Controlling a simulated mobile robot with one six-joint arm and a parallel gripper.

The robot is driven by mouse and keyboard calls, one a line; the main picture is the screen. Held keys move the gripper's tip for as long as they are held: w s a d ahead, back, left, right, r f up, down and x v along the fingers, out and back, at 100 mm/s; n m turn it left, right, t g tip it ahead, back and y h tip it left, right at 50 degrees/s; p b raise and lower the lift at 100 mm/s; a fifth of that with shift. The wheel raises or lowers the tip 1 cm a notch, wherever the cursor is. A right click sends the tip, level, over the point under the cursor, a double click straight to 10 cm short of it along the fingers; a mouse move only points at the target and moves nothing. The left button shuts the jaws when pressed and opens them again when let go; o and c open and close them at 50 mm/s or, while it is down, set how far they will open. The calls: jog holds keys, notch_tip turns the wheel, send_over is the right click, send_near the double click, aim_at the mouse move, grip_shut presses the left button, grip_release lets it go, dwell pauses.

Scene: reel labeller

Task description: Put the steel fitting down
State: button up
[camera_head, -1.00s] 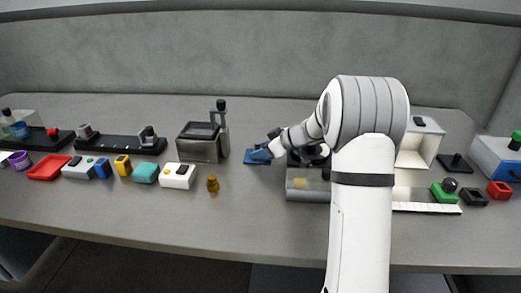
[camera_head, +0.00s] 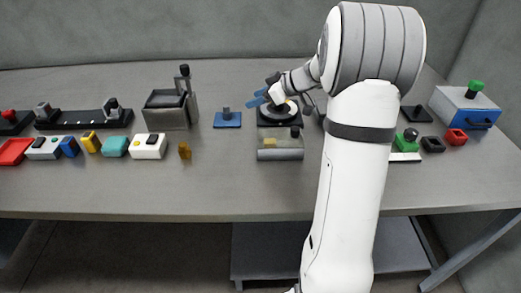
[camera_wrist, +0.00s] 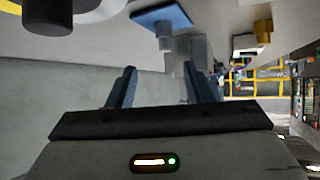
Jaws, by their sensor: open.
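The steel fitting (camera_head: 226,113), a small grey upright piece, stands on a flat blue pad (camera_head: 233,124) on the table. The fitting also shows near the top of the wrist view (camera_wrist: 165,42), against the blue pad (camera_wrist: 152,17). My gripper (camera_head: 257,97) is open, with its blue fingers up and to the right of the fitting in the head view. In the wrist view the fingers (camera_wrist: 158,80) are spread with nothing held between them.
A reel device (camera_head: 279,116) stands right of the pad, with a grey box unit (camera_head: 280,153) in front. A dark-topped metal box (camera_head: 170,112) stands to the left. A brass piece (camera_head: 185,151) lies near the front. Bare table surrounds the pad.

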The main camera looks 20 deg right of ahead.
notch_tip(320, 180, up, 8)
jog(key=s+d+m+t+h, duration=0.1)
jog(key=s+m+t+h, duration=0.1)
jog(key=m+t+h, duration=0.55)
jog(key=s+a+f+g, duration=0.3)
jog(key=s+g, duration=0.1)
jog(key=s, duration=0.6)
jog(key=s+a+f+m+g, duration=0.1)
jog(key=s+a+f+g, duration=0.2)
jog(key=s, duration=0.7)
jog(key=s+a+f+m+g, duration=0.1)
jog(key=s+a+f+g, duration=0.3)
jog(key=s, duration=0.6)
jog(key=shift+f+g+h, duration=0.35)
jog(key=shift+f+g, duration=0.25)
jog(key=shift+g, duration=0.45)
jog(key=shift+r, duration=0.1)
